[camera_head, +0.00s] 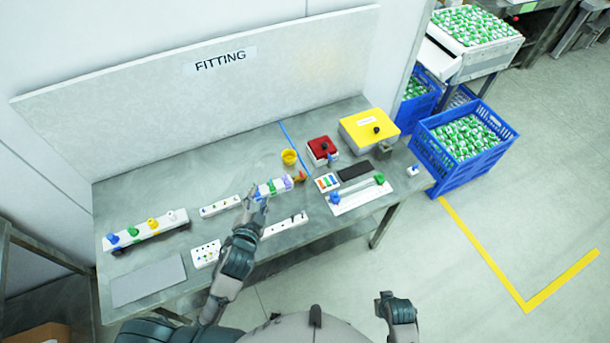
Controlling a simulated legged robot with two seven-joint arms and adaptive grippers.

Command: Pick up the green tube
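A small green tube (271,187) stands in a white rack (263,190) in the middle of the bench, among blue and purple pieces. My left gripper (257,199) is just in front of this rack, at its left part. Its fingers look spread, with nothing clearly between them. Whether a finger touches the rack or a tube is too small to tell. Another green piece (134,233) is on the long white rack (147,233) at the left. My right gripper (386,301) is low at the right, away from the bench; its finger state is unclear.
The bench (215,170) also holds a yellow cup (289,157), a red box (322,150), a yellow box (369,129), a white socket strip (207,253) and a grey mat (149,281). Blue crates (452,178) stand on the right. A wall panel (300,60) closes the back.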

